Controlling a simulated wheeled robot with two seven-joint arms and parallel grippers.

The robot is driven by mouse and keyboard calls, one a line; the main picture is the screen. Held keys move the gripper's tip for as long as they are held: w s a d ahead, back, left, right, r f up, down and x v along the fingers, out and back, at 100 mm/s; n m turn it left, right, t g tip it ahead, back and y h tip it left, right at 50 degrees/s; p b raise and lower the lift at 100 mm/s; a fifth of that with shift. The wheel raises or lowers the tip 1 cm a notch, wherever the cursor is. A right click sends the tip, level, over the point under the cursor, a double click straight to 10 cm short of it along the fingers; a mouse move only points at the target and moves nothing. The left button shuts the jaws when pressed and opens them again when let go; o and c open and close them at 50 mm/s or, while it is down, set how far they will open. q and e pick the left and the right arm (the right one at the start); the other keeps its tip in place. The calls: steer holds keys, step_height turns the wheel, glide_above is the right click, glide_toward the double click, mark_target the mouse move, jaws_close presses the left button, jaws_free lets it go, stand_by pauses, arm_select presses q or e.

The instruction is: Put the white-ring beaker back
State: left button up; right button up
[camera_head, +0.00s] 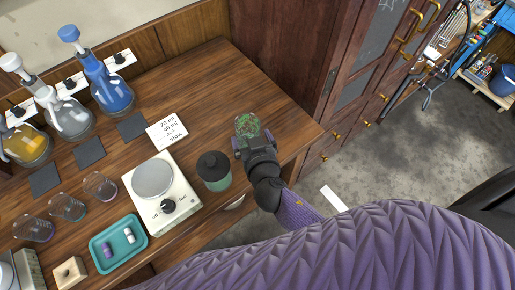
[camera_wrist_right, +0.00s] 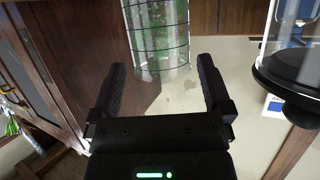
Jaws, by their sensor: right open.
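A clear glass vessel with green bits in it (camera_head: 247,124) stands near the table's right end. In the right wrist view the glass (camera_wrist_right: 158,40) has dark lines around it and lies ahead of my fingers. My right gripper (camera_head: 241,143) is open, its fingers pointing at the glass; it also shows in the right wrist view (camera_wrist_right: 162,88). I cannot tell whether the fingers touch the glass. I see no clear white ring on any vessel. My left gripper is out of view.
Pump bottles (camera_head: 107,88) stand at the back. A wooden cabinet (camera_head: 300,40) rises behind the table's right end.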

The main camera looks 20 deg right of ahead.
steer(key=d+v, duration=0.1)
steer(key=v, duration=0.6)
steer(key=s+d+f+n+g, duration=0.1)
steer(key=s+f+g, duration=0.15)
steer(key=f, duration=0.35)
steer(key=s+f+n+g+y, duration=0.1)
steer(key=s+f+g, duration=0.1)
steer(key=s+f, duration=0.3)
steer(key=s+d+f+n+g, duration=0.1)
steer(key=s+f+g, duration=0.15)
steer(key=f, duration=0.45)
steer(key=s+d+f+g, duration=0.2)
steer(key=s+f+g, duration=0.1)
steer(key=s, duration=0.5)
steer(key=s+d+f+g, duration=0.2)
steer(key=s+d+f, duration=0.1)
steer(key=s+f, duration=0.3)
steer(key=shift+s+f+g, duration=0.2)
steer(key=shift+s+g, duration=0.2)
steer(key=shift+s, duration=0.75)
steer(key=shift+n, duration=0.3)
